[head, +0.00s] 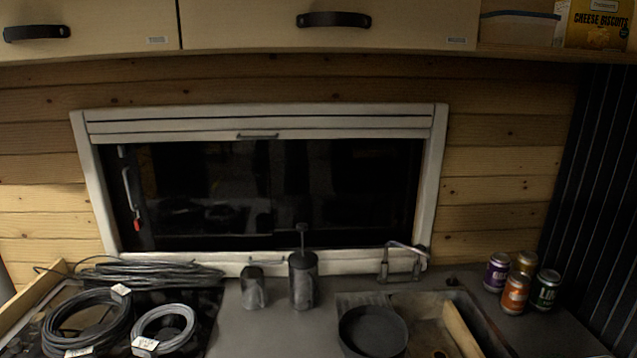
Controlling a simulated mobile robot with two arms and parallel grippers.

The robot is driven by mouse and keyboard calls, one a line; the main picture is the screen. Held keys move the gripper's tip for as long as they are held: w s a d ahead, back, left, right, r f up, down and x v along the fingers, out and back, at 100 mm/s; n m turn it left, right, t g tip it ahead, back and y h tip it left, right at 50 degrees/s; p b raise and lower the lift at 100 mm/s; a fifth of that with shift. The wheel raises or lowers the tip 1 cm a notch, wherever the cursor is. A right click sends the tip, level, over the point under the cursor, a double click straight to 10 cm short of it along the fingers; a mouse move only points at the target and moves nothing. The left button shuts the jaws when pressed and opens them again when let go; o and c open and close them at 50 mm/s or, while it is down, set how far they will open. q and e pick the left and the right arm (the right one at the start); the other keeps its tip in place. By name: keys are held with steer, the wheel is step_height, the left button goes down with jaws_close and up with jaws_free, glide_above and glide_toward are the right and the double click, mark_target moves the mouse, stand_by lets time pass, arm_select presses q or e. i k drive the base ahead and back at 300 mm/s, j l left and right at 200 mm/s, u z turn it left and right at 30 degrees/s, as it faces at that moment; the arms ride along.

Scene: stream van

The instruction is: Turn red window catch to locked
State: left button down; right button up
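The window (270,190) sits in a white frame (432,180) on the wood-plank wall, with dark glass and a blind rolled up at its top. A small red catch (137,224) is at the left side of the glass, just below a pale vertical handle (128,190). The red part hangs at the lower end of the handle; its exact setting is too small to tell. Neither of my grippers shows in the head view.
Coiled cables (88,322) lie on the left counter below the window. Two dark canisters (303,282) stand at the window's foot. A sink with a black pan (373,332) and several cans (515,293) are at right. Cupboards (330,25) overhang above.

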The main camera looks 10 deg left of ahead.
mark_target(138, 222)
steer(key=u, duration=1.45)
